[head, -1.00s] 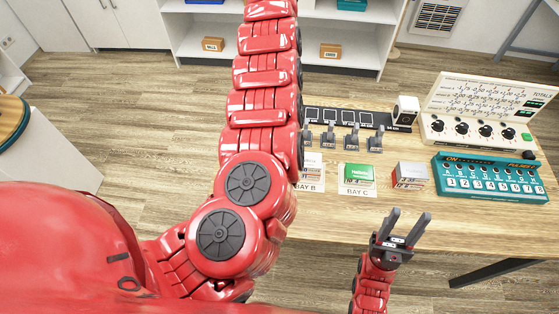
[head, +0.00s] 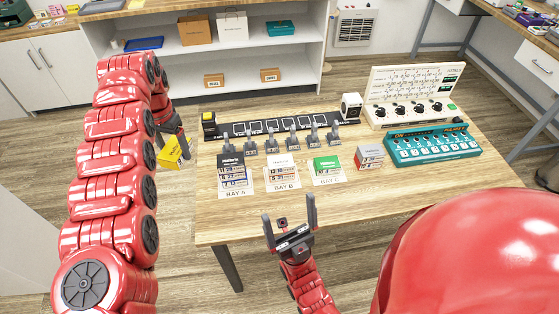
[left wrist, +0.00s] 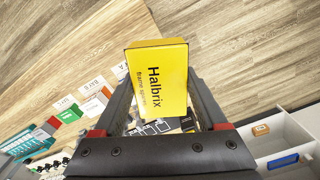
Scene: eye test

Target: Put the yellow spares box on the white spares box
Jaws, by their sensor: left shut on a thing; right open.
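The yellow spares box (head: 175,153), marked "Halbrix frame spares", is held in my left gripper (head: 179,143), off the table's left edge with floor behind it. In the left wrist view the yellow box (left wrist: 160,80) sits between both fingers, its printed face towards the camera. My right gripper (head: 288,207) is open and empty at the table's front edge, below bays B and C.
A dark-topped box (head: 232,168) stands on bay A, a green-topped box (head: 326,165) on bay C. A red-and-grey box (head: 369,156) is right of them. Small clamps (head: 273,143) line the black strip behind. A teal console (head: 432,146) stands right. The table front is bare.

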